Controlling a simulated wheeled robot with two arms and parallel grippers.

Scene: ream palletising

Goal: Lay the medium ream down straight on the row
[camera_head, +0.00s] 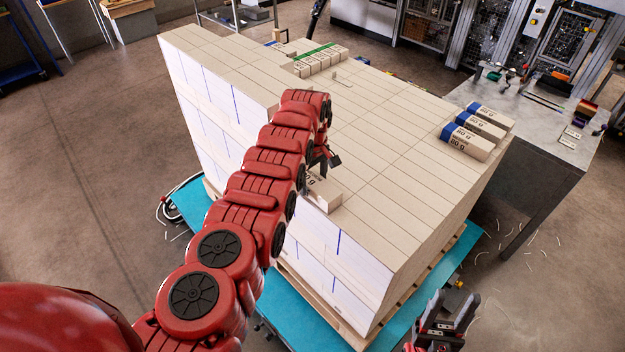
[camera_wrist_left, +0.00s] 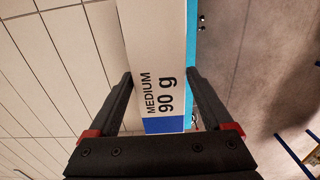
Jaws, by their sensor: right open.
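The medium ream (camera_wrist_left: 160,75) is a pale block with a blue band and "MEDIUM 90 g" on it. In the head view the ream (camera_head: 323,192) is at the near left edge of the stack top, partly hidden by my left arm. My left gripper (camera_head: 325,158) is over it; in the left wrist view the gripper's fingertips (camera_wrist_left: 159,75) meet both long sides of the ream, and it looks shut on it. Whether the ream's underside touches the stack is hidden. My right gripper (camera_head: 446,318) is open and empty, low at the right, off the stack.
The large ream stack (camera_head: 400,140) stands on a wooden pallet over a teal base (camera_head: 300,308). Several blue-banded reams (camera_head: 480,122) lie at its right edge. A row of reams (camera_head: 318,62) with a green strip lies at the back. A grey table (camera_head: 535,115) stands right.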

